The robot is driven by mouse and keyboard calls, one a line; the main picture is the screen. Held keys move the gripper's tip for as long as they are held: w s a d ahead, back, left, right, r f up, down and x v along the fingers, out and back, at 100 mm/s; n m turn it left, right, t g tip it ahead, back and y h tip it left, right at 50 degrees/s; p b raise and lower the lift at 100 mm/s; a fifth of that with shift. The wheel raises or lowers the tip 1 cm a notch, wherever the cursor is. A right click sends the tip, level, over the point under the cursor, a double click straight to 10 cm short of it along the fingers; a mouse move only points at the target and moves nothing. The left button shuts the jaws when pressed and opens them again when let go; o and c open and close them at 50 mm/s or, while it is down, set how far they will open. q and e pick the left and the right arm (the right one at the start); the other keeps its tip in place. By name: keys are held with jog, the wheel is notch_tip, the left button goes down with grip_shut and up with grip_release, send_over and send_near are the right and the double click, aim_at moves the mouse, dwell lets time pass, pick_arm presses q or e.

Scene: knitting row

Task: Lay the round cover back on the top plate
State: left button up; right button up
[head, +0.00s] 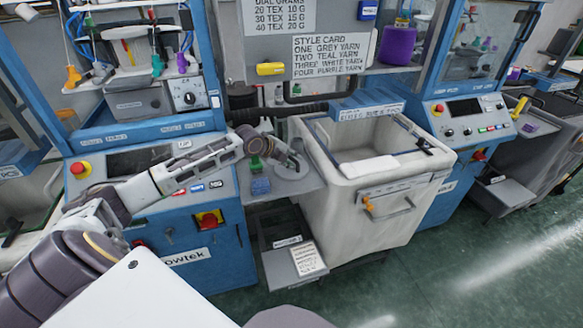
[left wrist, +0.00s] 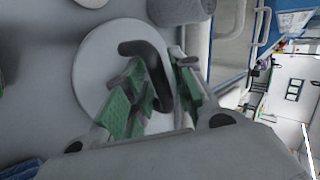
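The round cover (left wrist: 90,72) is a pale disc with a dark bent handle (left wrist: 143,50). It lies flat on a grey plate (left wrist: 50,35), which shows in the head view as a small shelf (head: 312,186) between the blue machine and the white bin. I cannot tell whether this is the top plate. My left gripper (left wrist: 160,75) is over the cover, its green-padded fingers apart on either side of the handle; contact is unclear. In the head view the left gripper (head: 280,158) hides part of the cover (head: 290,172). My right gripper is not in view.
The white bin (head: 345,195) is just right of the shelf. The blue machine (head: 215,250) is to the left. A lower grey step (head: 275,268) carries a label.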

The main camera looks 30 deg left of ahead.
aim_at(291, 157)
pick_arm(q)
grip_shut()
jog(key=shift+r, duration=0.2)
notch_tip(291, 157, up, 8)
jog(key=shift+w+r, duration=0.1)
jog(key=shift+r, duration=0.75)
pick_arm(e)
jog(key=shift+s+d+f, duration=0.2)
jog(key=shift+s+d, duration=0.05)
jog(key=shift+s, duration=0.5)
